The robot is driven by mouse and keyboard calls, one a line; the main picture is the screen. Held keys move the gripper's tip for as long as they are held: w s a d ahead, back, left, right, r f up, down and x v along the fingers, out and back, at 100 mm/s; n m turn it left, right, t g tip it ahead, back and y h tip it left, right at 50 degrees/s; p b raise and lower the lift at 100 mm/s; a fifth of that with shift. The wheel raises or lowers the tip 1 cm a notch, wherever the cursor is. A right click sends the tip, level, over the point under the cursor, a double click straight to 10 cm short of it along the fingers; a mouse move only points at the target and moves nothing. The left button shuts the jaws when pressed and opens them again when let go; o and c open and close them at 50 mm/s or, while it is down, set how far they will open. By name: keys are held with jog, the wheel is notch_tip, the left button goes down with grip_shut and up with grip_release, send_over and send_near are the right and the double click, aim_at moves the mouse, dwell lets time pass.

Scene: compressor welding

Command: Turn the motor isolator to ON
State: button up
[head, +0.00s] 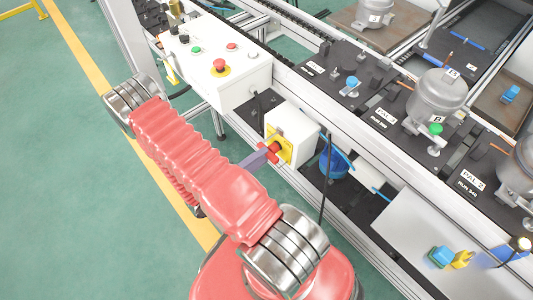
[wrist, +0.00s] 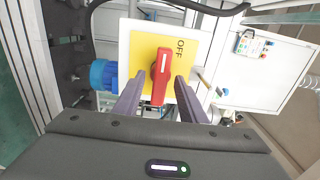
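The motor isolator is a white box (head: 301,124) with a yellow plate and a red rotary handle (head: 274,149), mounted on the side of the line. In the wrist view the red handle (wrist: 161,88) stands upright in the picture on the yellow plate (wrist: 140,52), with a white mark near its top end. The word OFF is printed at the plate's upper right; no ON label shows. My gripper (wrist: 161,80) is open, its two purple-grey fingers on either side of the handle, with small gaps seen between. In the head view my gripper (head: 264,155) is at the handle.
A white control box (head: 225,72) with a red emergency button and green and red buttons is above left of the isolator. A blue cylindrical part (head: 333,163) and a dark cable are close right of it. Compressors (head: 437,95) stand on black pallets. Green floor lies left.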

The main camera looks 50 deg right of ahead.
aim_at(271, 150)
jog(key=shift+x, duration=1.7)
jog(key=shift+c, duration=0.4)
